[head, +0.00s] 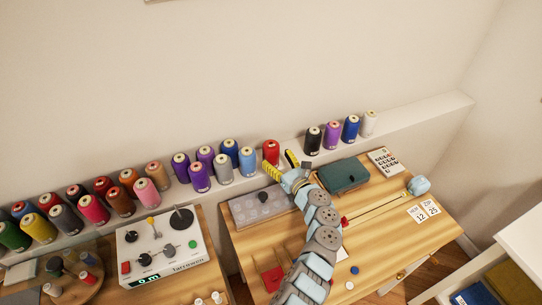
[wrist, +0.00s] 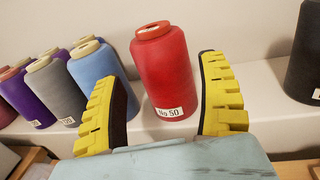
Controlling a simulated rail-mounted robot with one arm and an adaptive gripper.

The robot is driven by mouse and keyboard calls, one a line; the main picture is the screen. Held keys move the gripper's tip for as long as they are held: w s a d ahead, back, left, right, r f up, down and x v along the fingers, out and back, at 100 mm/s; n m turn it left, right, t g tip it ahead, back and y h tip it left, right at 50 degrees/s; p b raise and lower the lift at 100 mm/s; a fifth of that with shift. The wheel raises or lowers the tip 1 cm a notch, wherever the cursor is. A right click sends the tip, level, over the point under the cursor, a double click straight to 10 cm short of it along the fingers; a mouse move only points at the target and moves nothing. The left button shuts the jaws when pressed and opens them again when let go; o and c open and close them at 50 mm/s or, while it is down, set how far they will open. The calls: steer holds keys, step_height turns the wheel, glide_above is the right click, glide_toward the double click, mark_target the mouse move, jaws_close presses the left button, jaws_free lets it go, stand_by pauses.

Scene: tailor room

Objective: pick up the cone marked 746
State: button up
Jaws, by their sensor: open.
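No label reading 746 is legible in either view. A red cone (wrist: 163,70) stands upright on the white ledge, and its label reads "No 50". The same red cone (head: 271,148) shows in the head view near the middle of the ledge. My gripper (wrist: 162,78) has its yellow fingers spread, one at each side of the red cone in the picture; I cannot tell whether they touch it. In the head view my gripper (head: 281,164) is at the ledge's front, above the back of the wooden table.
Blue (wrist: 95,75), grey (wrist: 57,90) and purple (wrist: 26,92) cones stand left of the red one; a black cone (wrist: 305,55) is at right. More cones line the ledge (head: 425,112). A teal box (head: 342,176) and a grey tray (head: 246,210) flank my arm.

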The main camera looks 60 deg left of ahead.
mark_target(275, 156)
steer(key=a+b, duration=0.1)
steer(key=a, duration=0.2)
steer(key=shift+f, duration=0.15)
steer(key=shift+a+b, duration=0.5)
steer(key=shift+a, duration=0.25)
steer(key=c, duration=1)
